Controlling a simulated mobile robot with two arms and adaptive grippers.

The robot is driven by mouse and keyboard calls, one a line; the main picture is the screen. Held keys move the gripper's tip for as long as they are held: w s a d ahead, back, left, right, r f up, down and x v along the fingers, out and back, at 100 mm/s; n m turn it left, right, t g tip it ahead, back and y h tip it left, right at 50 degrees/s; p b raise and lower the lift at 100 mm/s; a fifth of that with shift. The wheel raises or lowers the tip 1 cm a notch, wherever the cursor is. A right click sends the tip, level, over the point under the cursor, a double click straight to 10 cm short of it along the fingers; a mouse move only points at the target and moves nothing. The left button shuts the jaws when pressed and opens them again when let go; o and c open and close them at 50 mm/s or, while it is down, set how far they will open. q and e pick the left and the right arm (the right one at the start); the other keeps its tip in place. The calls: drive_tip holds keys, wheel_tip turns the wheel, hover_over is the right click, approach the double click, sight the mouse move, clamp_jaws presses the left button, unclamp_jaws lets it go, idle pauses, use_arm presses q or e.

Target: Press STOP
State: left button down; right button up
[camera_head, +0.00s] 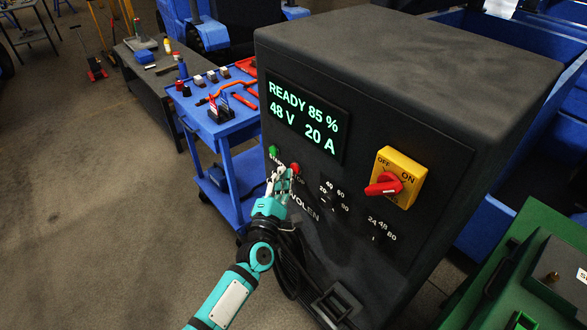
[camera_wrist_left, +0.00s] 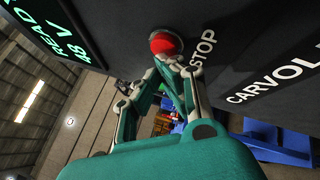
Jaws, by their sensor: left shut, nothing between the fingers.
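A dark grey cabinet (camera_head: 400,60) carries a red STOP button (camera_head: 295,168) low on its front, under the display. In the left wrist view the round red button (camera_wrist_left: 165,43) shows with the word STOP beside it. My left gripper (camera_head: 283,172) is shut and empty, its fingers close to the red button. In the left wrist view the fingertips (camera_wrist_left: 162,72) are just short of the button or at its edge; I cannot tell whether they touch. My right gripper is not in view.
A green START button (camera_head: 274,151) sits left of STOP. The display (camera_head: 305,118) reads READY 85 %, 48 V, 20 A. A yellow switch plate (camera_head: 410,172) with a red handle (camera_head: 383,185) is to the right. A blue cart (camera_head: 224,122) with tools stands left. Dark cables hang below my arm.

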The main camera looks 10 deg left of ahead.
use_arm(q)
drive_tip(key=shift+s+a, duration=0.3)
drive_tip(key=shift+s, duration=0.1)
drive_tip(key=s+a, duration=0.1)
drive_tip(key=s, duration=0.1)
drive_tip(key=s+a, duration=0.2)
drive_tip(key=shift+p, duration=0.3)
idle(0.7)
drive_tip(key=s+f+m+g, duration=0.3)
drive_tip(key=s+f+m, duration=0.2)
drive_tip(key=f, duration=0.7)
drive_tip(key=s+f+m+g+h, duration=0.1)
drive_tip(key=s+f+m+g, duration=0.35)
drive_tip(key=f, duration=0.65)
drive_tip(key=s+f+m+g, duration=0.2)
drive_tip(key=s+f+m, duration=0.35)
drive_tip(key=f, duration=0.65)
drive_tip(key=s+a+f+m+g, duration=0.1)
drive_tip(key=s+f+m+g, duration=0.2)
drive_tip(key=s, duration=0.8)
drive_tip(key=s+a+f+m+g+y, duration=0.1)
drive_tip(key=s+a+f+m+g, duration=0.1)
drive_tip(key=s+f, duration=0.6)
drive_tip(key=s+a+f+m+g, duration=0.1)
drive_tip(key=s+f+m+g, duration=0.4)
drive_tip(key=s, duration=1)
drive_tip(key=shift+s+a+f+m+y, duration=0.3)
drive_tip(key=shift+a+f+m+y, duration=0.1)
drive_tip(key=shift+f, duration=0.35)
